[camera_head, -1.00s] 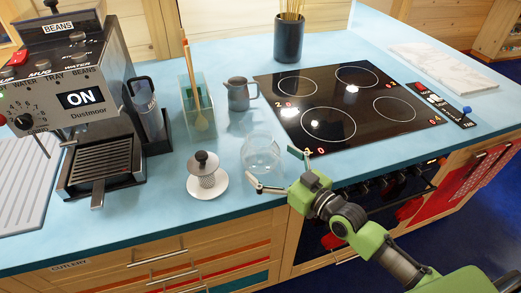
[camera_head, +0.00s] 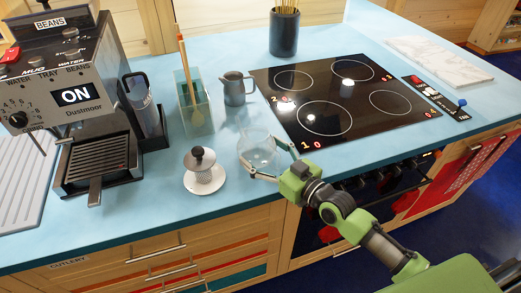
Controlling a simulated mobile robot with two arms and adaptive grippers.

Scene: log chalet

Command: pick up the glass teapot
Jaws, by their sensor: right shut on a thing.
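The glass teapot (camera_head: 258,150) is a clear, round vessel on the blue counter, near its front edge and left of the cooktop. My right gripper (camera_head: 262,161) comes in from the lower right, with one finger at the far right side of the teapot and the other at its near side. It is shut on the teapot. The teapot looks upright; I cannot tell whether its base touches the counter. My left gripper is not in view.
A white saucer with a dark-knobbed piece (camera_head: 204,172) stands close left of the teapot. A grey jug (camera_head: 237,89) and a glass utensil box (camera_head: 194,107) are behind. The black cooktop (camera_head: 345,100) lies right. The coffee machine (camera_head: 75,100) stands far left.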

